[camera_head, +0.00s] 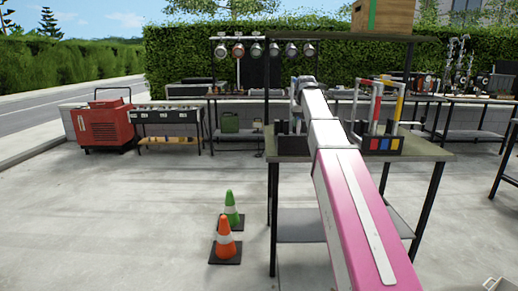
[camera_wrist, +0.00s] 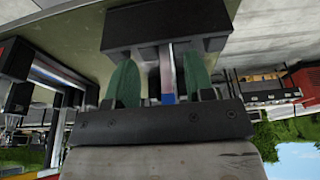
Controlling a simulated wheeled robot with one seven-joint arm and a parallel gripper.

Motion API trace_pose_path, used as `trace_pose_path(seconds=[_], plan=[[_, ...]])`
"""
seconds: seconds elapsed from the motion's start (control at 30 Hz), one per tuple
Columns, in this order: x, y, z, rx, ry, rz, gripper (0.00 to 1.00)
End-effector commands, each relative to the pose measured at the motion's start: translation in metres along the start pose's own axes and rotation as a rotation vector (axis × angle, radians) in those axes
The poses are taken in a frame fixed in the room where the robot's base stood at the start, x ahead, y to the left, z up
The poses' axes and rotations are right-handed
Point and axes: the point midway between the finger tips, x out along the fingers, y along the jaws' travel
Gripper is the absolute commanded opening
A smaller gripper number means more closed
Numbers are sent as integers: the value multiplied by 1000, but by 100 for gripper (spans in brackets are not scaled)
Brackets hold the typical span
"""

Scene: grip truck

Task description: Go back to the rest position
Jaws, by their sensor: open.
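My gripper (camera_wrist: 160,78) shows in the wrist view with its two green finger pads apart. A narrow upright post (camera_wrist: 168,70), grey and blue, stands between the pads, with a gap visible on each side. The post meets a dark block (camera_wrist: 165,28) on the worktable. In the head view my pink and white arm reaches forward over the worktable (camera_head: 432,153). The gripper itself is mostly hidden there behind my arm's end. A dark holder (camera_head: 290,146) sits on the table below it.
A wooden crate (camera_head: 382,18) sits on the shelf above. Orange (camera_head: 225,240) and green (camera_head: 231,210) cones stand on the floor at left. Open concrete lies further left.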

Motion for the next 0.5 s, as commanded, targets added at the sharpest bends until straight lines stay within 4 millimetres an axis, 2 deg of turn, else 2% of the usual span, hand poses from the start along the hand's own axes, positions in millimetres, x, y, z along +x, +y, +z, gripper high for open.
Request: trace_pose_path(seconds=[0.03,0.2,0.5], plan=[[23,0,19,0,-15,0,49],[90,0,63,0,-50,0,49],[190,0,152,0,-114,0,49]])
